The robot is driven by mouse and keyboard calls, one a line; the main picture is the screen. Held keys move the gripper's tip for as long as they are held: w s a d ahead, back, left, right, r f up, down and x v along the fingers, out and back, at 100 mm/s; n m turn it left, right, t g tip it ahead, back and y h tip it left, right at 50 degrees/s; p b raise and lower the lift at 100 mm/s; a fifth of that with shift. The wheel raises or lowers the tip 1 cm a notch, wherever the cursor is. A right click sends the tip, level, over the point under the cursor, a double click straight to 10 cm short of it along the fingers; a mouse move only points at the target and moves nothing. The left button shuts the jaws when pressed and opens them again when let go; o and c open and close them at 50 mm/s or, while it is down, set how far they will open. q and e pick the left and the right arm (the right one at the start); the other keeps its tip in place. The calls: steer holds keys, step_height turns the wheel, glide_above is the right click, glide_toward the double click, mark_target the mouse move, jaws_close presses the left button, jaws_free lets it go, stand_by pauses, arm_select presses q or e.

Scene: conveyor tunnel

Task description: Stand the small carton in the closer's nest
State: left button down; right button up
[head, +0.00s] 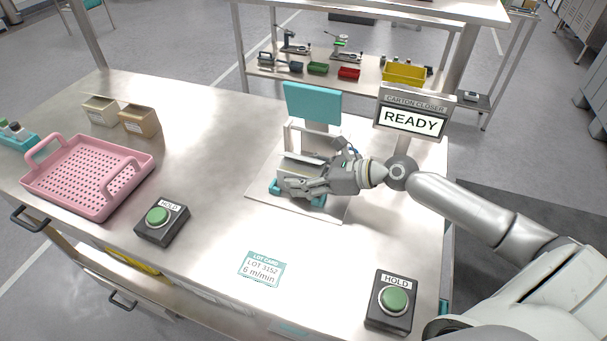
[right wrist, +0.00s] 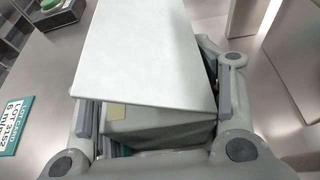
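The small carton (right wrist: 145,50) is white and fills the space between the finger pads of my right gripper in the right wrist view. The right gripper (head: 318,180) is at the carton closer's nest (head: 275,187), a teal holder on a light base plate, and appears shut on the carton. In the head view the hand and fingers cover most of the carton, so I cannot tell whether it touches the nest floor. The closer has a teal head (head: 312,102) above the nest and a sign (head: 410,121) reading READY. My left gripper is not in view.
Two black HOLD boxes with green buttons stand at the front left (head: 158,217) and front right (head: 396,300). A lot card (head: 262,269) lies on the otherwise clear table middle.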

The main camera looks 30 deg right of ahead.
mark_target(323, 176)
steer(key=o, duration=0.5)
steer(key=shift+c, duration=0.2)
steer(key=shift+r, duration=0.1)
steer(key=v, duration=0.6)
steer(key=shift+b, duration=0.3)
steer(key=shift+v, duration=3)
steer(key=shift+a, duration=0.1)
